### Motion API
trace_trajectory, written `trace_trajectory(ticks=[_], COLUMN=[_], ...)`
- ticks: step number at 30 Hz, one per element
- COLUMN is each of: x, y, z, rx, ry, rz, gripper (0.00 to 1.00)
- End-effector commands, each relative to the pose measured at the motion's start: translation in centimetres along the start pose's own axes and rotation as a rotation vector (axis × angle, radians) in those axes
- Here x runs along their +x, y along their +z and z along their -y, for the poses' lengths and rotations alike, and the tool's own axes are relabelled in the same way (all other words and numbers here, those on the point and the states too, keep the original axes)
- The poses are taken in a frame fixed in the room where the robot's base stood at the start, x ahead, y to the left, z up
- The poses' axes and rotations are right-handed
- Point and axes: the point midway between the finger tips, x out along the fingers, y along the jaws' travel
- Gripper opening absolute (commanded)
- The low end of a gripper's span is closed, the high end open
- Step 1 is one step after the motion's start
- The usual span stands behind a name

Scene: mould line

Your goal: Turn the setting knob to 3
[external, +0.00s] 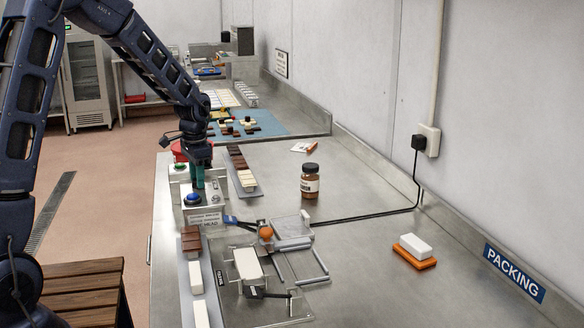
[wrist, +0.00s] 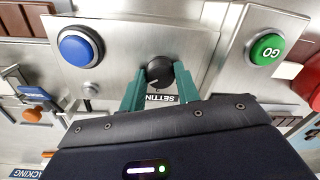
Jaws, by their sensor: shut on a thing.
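The setting knob (wrist: 161,72) is a dark round dial on a metal control panel (wrist: 205,42). In the wrist view my gripper (wrist: 160,82) has its two teal fingers on either side of the knob, shut on it. A short pale mark shows on the knob, towards its lower left in that view. The upside-down SETTING label is partly hidden by my gripper, and the scale numbers cannot be read. In the external view my gripper (external: 197,180) points down at the control box (external: 206,217), and the knob is hidden behind the fingers.
A blue button (wrist: 79,46) and a green GO button (wrist: 266,50) flank the knob on the panel. A red part (external: 180,150) stands behind the box. A jar (external: 310,182), chocolate trays and a hinged press with an orange ball (external: 266,232) are on the bench.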

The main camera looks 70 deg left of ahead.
Motion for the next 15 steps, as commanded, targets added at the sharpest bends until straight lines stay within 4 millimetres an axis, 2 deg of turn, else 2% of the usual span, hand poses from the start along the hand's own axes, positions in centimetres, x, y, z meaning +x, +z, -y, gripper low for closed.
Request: trace_trajectory(ticks=[9,10,13,15], x=[-0.03,-0.03,-0.03,-0.02], y=[0.00,0.00,0.00,-0.01], z=[0.03,0.03,0.02,0.02], rx=[0.000,0.000,0.000,0.000], ry=[0.000,0.000,0.000,0.000], rz=[-0.001,-0.001,-0.001,0.000], gripper=[0.09,0.36,0.53,0.53])
